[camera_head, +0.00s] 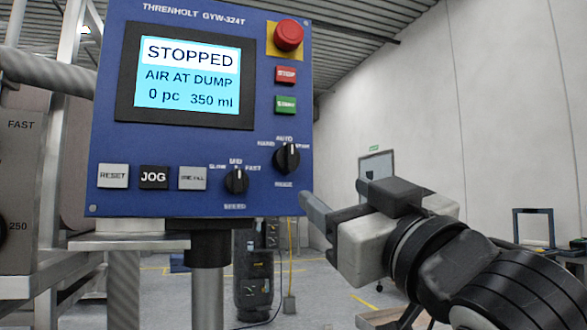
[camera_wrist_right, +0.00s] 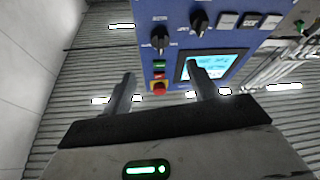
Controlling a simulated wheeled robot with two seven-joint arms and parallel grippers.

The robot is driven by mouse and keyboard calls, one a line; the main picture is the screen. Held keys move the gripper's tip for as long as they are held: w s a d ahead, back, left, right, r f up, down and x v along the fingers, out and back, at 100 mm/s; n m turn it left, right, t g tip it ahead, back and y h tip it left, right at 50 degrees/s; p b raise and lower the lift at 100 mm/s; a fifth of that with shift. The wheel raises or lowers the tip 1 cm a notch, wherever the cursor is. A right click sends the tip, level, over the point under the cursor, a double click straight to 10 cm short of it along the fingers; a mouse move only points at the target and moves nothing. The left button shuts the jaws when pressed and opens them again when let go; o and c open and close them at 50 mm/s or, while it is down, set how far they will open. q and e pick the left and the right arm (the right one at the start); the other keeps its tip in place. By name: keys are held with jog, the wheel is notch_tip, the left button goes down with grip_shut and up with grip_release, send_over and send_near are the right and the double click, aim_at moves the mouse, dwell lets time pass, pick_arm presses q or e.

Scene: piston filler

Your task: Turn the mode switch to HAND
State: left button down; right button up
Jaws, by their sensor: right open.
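The mode switch (camera_head: 286,158) is a black rotary knob at the lower right of the blue control panel. HAND is printed at its upper left, AUTO above it, and a blurred label at its right. Its white mark points roughly up, toward AUTO. It also shows in the right wrist view (camera_wrist_right: 160,39), where the panel is upside down. My right gripper (camera_head: 332,192) is open and empty, to the lower right of the switch and apart from it. In the wrist view its fingers (camera_wrist_right: 160,72) are spread wide with the panel beyond them. My left gripper is out of view.
A similar speed knob (camera_head: 236,181) sits left of the switch. The panel also has a screen (camera_head: 188,76) reading STOPPED, a red emergency button (camera_head: 288,35), red and green buttons, and RESET and JOG buttons. Space right of the panel is open.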

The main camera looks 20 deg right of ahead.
aim_at(294, 165)
jog(key=p+x, duration=1.3)
jog(key=shift+w+r+p, duration=0.2)
jog(key=shift+p, duration=0.2)
jog(key=shift+w+a+r, duration=0.1)
jog(key=shift+w, duration=0.45)
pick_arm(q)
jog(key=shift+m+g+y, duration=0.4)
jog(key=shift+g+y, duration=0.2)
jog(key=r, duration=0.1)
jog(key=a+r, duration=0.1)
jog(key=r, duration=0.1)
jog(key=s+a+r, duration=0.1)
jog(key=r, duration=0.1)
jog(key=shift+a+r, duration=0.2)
pick_arm(e)
jog(key=c, duration=1)
